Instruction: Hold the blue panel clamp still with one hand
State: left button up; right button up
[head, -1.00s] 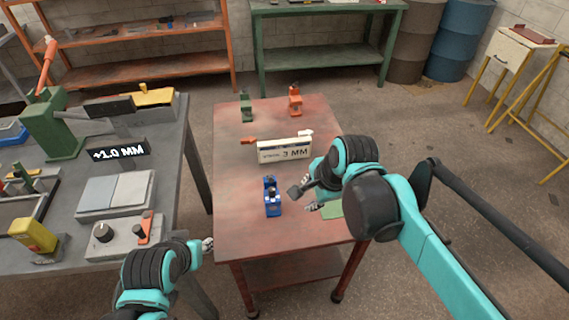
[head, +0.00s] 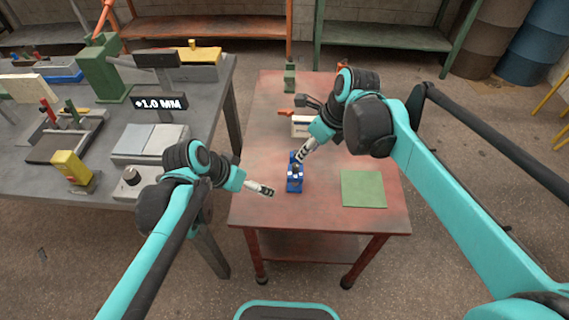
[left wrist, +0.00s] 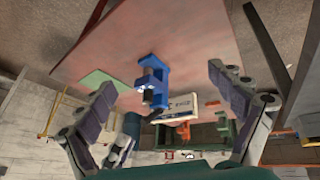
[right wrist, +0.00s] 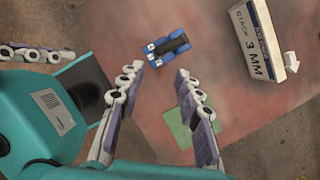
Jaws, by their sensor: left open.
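The blue panel clamp (head: 295,175) stands on the red table in the head view, with white marks on it. My right gripper (head: 301,156) is just behind it, close over its far end. The right wrist view shows that gripper's fingers (right wrist: 160,72) apart, with the clamp (right wrist: 168,45) beyond the tips and nothing between them. My left gripper (head: 270,191) is left of the clamp and slightly nearer. In the left wrist view its fingers (left wrist: 162,78) are wide apart, with the clamp (left wrist: 152,82) ahead in the gap, untouched as far as I can tell.
The red table (head: 260,145) also carries a white "3 MM" box (right wrist: 262,40), partly hidden by my right arm in the head view, a green square (head: 363,189) and a green clamp (head: 290,78). A grey bench (head: 215,85) stands left. The table's front left is clear.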

aim_at(289, 167)
pick_arm(q)
jog(key=w+d+f+m+g+h, duration=0.1)
jog(key=w+d+f+m+h, duration=0.1)
jog(key=w+m+h, duration=0.1)
jog(key=w+d+f+m+g+h, duration=0.2)
jog(key=w+d+m+h, duration=0.1)
jog(key=w+m, duration=0.1)
jog(key=w+d+f+m+g+h, duration=0.1)
jog(key=w+d+f+m+h, duration=0.1)
jog(key=m, duration=0.4)
jog(key=shift+w+d+h, duration=0.15)
jog(key=shift+w+h, duration=0.15)
jog(key=shift+w, duration=0.35)
jog(key=shift+w+d+h, duration=0.1)
jog(key=shift+w+h, duration=0.2)
jog(key=shift+w, duration=0.35)
jog(key=shift+d+f+g, duration=0.3)
jog(key=shift+d, duration=0.1)
jog(key=x, duration=0.7)
jog(key=shift+d+r, duration=0.1)
jog(key=c, duration=1.6)
jog(key=shift+c, duration=0.7)
